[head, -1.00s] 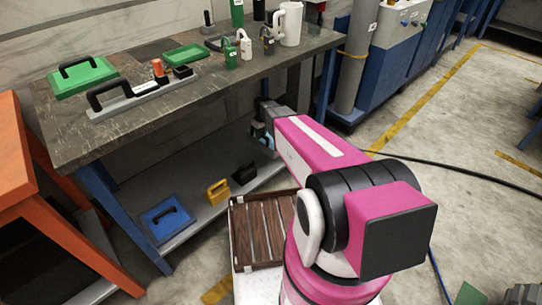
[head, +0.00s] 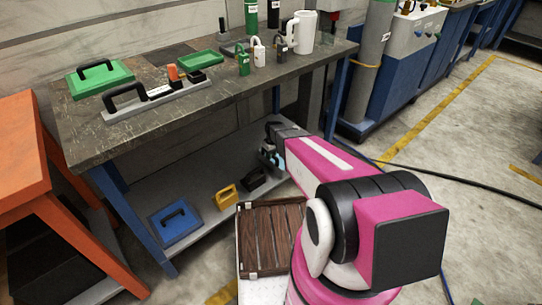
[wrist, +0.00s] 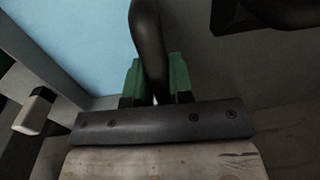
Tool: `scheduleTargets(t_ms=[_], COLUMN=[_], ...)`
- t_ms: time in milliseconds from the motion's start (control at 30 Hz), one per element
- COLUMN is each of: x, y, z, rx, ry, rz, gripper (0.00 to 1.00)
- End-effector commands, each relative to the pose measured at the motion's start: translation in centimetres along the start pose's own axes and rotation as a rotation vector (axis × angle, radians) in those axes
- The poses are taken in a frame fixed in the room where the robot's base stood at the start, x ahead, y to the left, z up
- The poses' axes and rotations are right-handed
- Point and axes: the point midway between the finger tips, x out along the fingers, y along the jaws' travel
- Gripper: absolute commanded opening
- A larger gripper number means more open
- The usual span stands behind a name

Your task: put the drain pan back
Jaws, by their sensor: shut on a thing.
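My gripper (head: 272,158) is low beside the right part of the bench's lower shelf, with a small light-blue patch at its tip. In the wrist view my gripper (wrist: 156,88) is shut on a black curved handle (wrist: 147,40) between its green fingers. A broad light-blue surface (wrist: 75,45) fills the upper left there. Whether the handle joins it is unclear, and the drain pan cannot be told by name. My arm hides part of the scene.
The lower shelf (head: 205,192) holds a blue handled pan (head: 175,223), a yellow handled block (head: 227,197) and a black handled block (head: 254,178). The bench top (head: 180,122) carries green trays and bottles. A brown slatted tray (head: 270,238) is in front.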

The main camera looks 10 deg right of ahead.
Motion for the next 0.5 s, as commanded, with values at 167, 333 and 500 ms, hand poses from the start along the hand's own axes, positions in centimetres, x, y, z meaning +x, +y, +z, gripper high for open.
scheduleTargets(t_ms=[167,333,500], x=[0.04,0.2,0.18], y=[0.0,0.0,0.01], z=[0.02,0.02,0.02], rx=[0.0,0.0,0.0], ry=[0.001,0.0,0.0], rz=[0.001,0.0,0.0], gripper=[0.0,0.3,0.46])
